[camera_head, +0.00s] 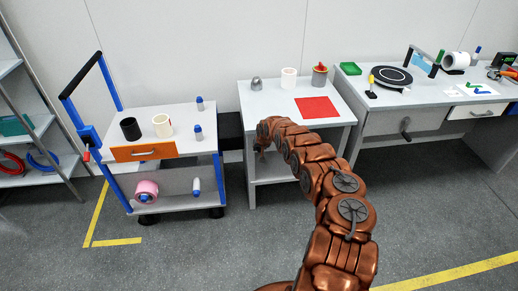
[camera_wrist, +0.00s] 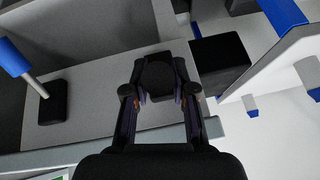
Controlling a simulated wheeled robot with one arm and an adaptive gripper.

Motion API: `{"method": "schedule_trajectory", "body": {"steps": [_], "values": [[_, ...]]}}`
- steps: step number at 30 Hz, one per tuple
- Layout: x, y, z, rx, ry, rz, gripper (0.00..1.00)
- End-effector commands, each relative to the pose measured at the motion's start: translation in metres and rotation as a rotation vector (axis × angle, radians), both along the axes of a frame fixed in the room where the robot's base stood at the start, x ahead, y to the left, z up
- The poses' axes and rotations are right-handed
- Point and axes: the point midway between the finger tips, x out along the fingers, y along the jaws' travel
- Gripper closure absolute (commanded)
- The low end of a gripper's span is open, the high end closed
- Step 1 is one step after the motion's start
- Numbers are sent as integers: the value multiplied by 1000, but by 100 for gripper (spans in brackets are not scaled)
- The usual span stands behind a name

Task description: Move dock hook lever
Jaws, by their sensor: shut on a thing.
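In the wrist view my gripper (camera_wrist: 160,88) is shut on a dark, round-ended piece (camera_wrist: 158,75), which looks like the dock hook lever; its shape is hard to make out against the dark fingers. In the head view my gripper is at the left end of my copper-coloured arm, by the left edge of the grey middle table (camera_head: 270,104). The lever cannot be made out there. A dark dock block (camera_head: 230,130) fills the gap between this table and the wheeled cart (camera_head: 186,117). A black block (camera_wrist: 218,60) also shows right of my fingers in the wrist view.
The cart has a tall blue handle (camera_head: 82,75), an orange drawer (camera_head: 148,150) and rolls and small bottles on it. The table carries a red mat (camera_head: 317,108), a white roll (camera_head: 289,78) and a pot (camera_head: 320,76). A workbench (camera_head: 400,122) stands right. Floor in front is clear.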

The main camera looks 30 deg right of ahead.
Motion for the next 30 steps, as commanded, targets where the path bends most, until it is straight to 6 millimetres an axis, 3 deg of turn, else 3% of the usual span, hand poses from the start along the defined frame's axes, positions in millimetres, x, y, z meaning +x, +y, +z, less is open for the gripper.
{"method": "schedule_trajectory", "body": {"steps": [29, 30], "values": [[0, -3, 5, -1, 3, -2, 100], [0, -3, 5, -1, 3, -2, 74]]}}
